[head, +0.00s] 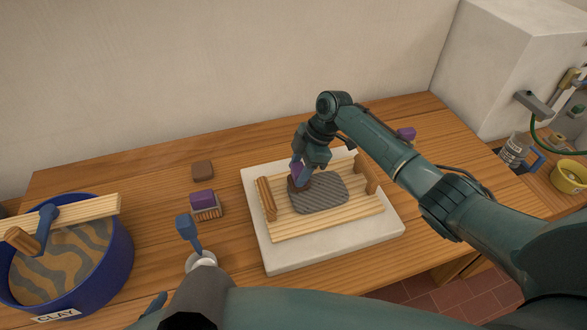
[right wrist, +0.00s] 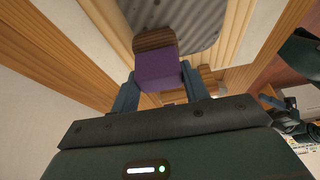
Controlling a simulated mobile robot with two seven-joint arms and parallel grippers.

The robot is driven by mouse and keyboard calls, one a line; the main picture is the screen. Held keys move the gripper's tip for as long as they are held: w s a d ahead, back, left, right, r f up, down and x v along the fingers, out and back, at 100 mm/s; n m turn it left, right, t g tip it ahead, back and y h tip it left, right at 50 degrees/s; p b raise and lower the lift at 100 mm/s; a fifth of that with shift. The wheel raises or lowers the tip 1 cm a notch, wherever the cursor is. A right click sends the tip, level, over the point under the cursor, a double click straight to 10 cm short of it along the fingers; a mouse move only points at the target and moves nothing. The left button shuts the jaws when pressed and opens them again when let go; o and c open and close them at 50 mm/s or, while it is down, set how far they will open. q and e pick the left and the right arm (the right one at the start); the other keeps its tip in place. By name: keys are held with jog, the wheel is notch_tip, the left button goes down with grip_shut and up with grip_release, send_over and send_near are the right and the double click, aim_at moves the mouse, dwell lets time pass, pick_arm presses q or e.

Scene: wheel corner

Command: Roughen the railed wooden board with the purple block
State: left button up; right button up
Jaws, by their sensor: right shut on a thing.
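The railed wooden board (head: 335,222) lies on a pale slab, with a wooden rail at its left and right ends. A grey ridged patch (head: 322,195) covers its middle and shows in the right wrist view (right wrist: 190,12). My right gripper (head: 303,168) is shut on the purple block (right wrist: 157,68), which has a brown end. The block is at the upper left edge of the patch in the head view; I cannot tell whether it touches. My left gripper (head: 155,304) shows only partly at the bottom edge, its jaws mostly hidden.
A purple-topped brush (head: 206,205) and a brown block (head: 202,171) lie left of the slab (head: 275,262). A blue-headed tool (head: 187,228) stands in a white holder. A blue clay tub (head: 110,265) is at far left. Another purple item (head: 406,134) lies behind my right arm.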

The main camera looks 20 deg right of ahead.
jog(key=shift+d+f, duration=0.15)
jog(key=shift+d, duration=2)
jog(key=shift+d, duration=0.15)
pick_arm(q)
jog(key=shift+f, duration=0.1)
pick_arm(e)
jog(key=shift+w+d, duration=0.1)
jog(key=shift+d, duration=0.65)
pick_arm(q)
jog(key=shift+f+b, duration=0.35)
jog(key=shift+b, duration=0.1)
pick_arm(e)
jog(key=shift+w+d, duration=0.1)
jog(key=shift+d, duration=2.1)
jog(key=shift+r, duration=0.2)
pick_arm(q)
jog(key=shift+r, duration=0.1)
notch_tip(320, 180, up, 5)
jog(key=p, duration=0.5)
jog(key=shift+r, duration=0.1)
pick_arm(e)
notch_tip(320, 180, up, 6)
